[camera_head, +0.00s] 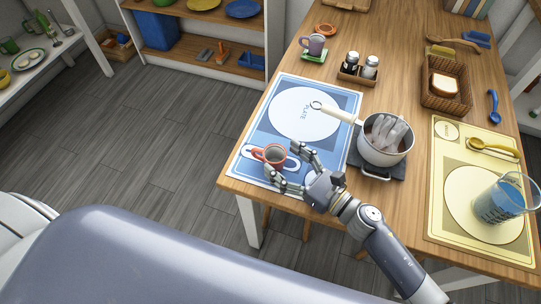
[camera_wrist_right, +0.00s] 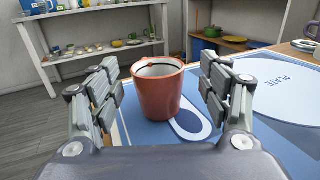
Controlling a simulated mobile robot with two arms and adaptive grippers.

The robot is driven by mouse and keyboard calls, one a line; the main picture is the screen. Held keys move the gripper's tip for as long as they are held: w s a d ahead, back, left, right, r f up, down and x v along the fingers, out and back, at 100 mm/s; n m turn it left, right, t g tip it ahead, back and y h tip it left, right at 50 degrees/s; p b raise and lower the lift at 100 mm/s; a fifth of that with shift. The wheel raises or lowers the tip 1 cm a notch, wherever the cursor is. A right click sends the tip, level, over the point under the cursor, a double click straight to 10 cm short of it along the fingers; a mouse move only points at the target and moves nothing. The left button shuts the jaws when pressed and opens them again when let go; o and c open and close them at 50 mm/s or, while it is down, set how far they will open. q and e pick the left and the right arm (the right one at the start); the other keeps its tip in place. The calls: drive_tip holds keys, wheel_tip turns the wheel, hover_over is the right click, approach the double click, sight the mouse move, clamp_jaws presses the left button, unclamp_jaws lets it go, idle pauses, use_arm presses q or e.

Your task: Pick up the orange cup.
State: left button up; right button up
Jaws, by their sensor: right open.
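The orange cup (camera_head: 273,156) stands upright on the blue placemat (camera_head: 325,98) near the table's front left corner. My right gripper (camera_head: 287,166) is open, with its two fingers on either side of the cup. In the right wrist view the cup (camera_wrist_right: 159,88) stands between the open fingers of my right gripper (camera_wrist_right: 160,95), with a gap on each side. The cup's handle shows at its left in the head view and is hidden in the wrist view. My left gripper is not in view.
A pot (camera_head: 385,138) with a long pale handle stands just right of the placemat, close to my right arm. A blue pitcher (camera_head: 499,203) stands on the yellow placemat (camera_head: 450,148). Salt and pepper shakers (camera_head: 361,65) and a bread basket (camera_head: 446,84) are farther back.

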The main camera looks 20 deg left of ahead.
sight(272, 151)
drive_tip(key=x, duration=0.2)
drive_tip(key=p+x, duration=0.1)
drive_tip(key=x, duration=0.1)
drive_tip(key=shift+s+a+r, duration=0.1)
drive_tip(key=shift+r, duration=0.15)
drive_tip(key=shift+a+f, duration=0.15)
drive_tip(key=shift+a, duration=0.1)
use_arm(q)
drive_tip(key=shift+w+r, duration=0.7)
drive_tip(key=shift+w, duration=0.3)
use_arm(e)
drive_tip(key=shift+c, duration=0.2)
drive_tip(key=c, duration=1.2)
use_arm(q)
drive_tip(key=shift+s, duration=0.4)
